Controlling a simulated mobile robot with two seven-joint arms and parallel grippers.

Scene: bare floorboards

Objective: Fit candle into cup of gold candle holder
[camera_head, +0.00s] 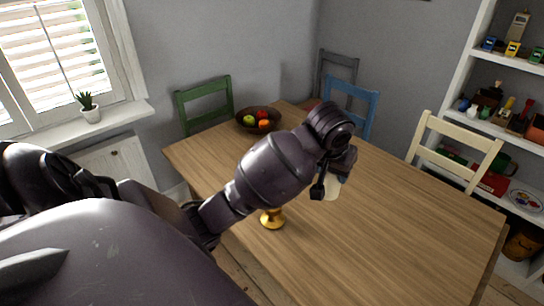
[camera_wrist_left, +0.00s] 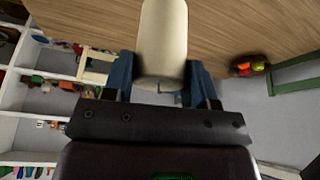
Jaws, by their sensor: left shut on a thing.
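The cream candle (camera_wrist_left: 163,38) is held between the blue fingers of my left gripper (camera_wrist_left: 162,78) in the left wrist view. In the head view only part of the candle (camera_head: 333,190) shows below my left gripper (camera_head: 330,182), over the table. The gold candle holder (camera_head: 272,219) stands on the table near its left edge, to the left of and nearer than the gripper. The candle and the holder are apart. My right gripper is not in view.
The wooden table (camera_head: 390,235) is clear on its right side. A bowl of fruit (camera_head: 258,121) sits at its far left corner. Green (camera_head: 205,103), blue (camera_head: 350,95) and cream (camera_head: 455,150) chairs stand around it. Shelves (camera_head: 478,75) are at the right.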

